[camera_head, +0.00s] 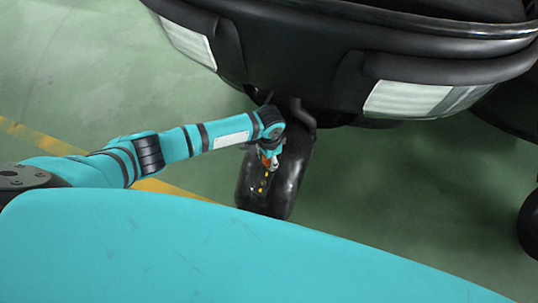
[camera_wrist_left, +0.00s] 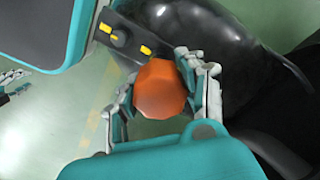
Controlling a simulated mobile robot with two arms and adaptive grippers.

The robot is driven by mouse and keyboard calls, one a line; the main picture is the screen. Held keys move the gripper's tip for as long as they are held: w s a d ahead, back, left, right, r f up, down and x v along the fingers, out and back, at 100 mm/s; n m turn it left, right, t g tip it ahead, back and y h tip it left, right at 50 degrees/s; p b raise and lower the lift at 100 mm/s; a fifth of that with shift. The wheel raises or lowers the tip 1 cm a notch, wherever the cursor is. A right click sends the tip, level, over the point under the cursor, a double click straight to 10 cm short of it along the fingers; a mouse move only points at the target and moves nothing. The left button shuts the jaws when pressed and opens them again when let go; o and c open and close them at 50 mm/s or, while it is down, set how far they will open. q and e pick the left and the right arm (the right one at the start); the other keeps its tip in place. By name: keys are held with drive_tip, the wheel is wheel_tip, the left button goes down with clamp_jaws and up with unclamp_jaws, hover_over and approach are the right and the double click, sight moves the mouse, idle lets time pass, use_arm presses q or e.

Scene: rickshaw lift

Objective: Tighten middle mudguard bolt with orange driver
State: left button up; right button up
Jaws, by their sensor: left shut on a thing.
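The black mudguard (camera_head: 285,185) curves over the wheel below the rickshaw body. Several small yellow marks (camera_head: 263,184) show on it. In the left wrist view the mudguard (camera_wrist_left: 235,50) carries a dark round bolt-like knob (camera_wrist_left: 120,38) between yellow marks. My left gripper (camera_head: 268,160) is at the upper part of the mudguard. In the left wrist view my left gripper (camera_wrist_left: 165,98) is shut around the orange driver (camera_wrist_left: 160,88), a finger on each side. The driver's tip is hidden, so I cannot tell whether it touches a bolt. Small grey finger-like parts (camera_wrist_left: 12,85), possibly my right gripper, show at the left edge.
The black rickshaw body (camera_head: 300,60) with pale reflective panels (camera_head: 405,98) overhangs just above my left wrist. Another dark wheel (camera_head: 530,225) stands at the right edge. The green floor (camera_head: 410,190) is clear between them, and a yellow line (camera_head: 40,138) crosses it at left.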

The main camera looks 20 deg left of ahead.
use_arm(q)
drive_tip(key=n+p, duration=0.3)
drive_tip(key=n, duration=0.2)
drive_tip(key=shift+r, duration=0.15)
drive_tip(key=shift+n+p, duration=0.55)
drive_tip(key=shift+n, duration=0.05)
drive_tip(key=shift+f, duration=0.2)
drive_tip(key=shift+r, duration=0.1)
drive_tip(key=shift+r+p, duration=0.55)
drive_tip(key=shift+p, duration=0.05)
drive_tip(key=shift+r+p, duration=2.95)
drive_tip(key=shift+p, duration=0.25)
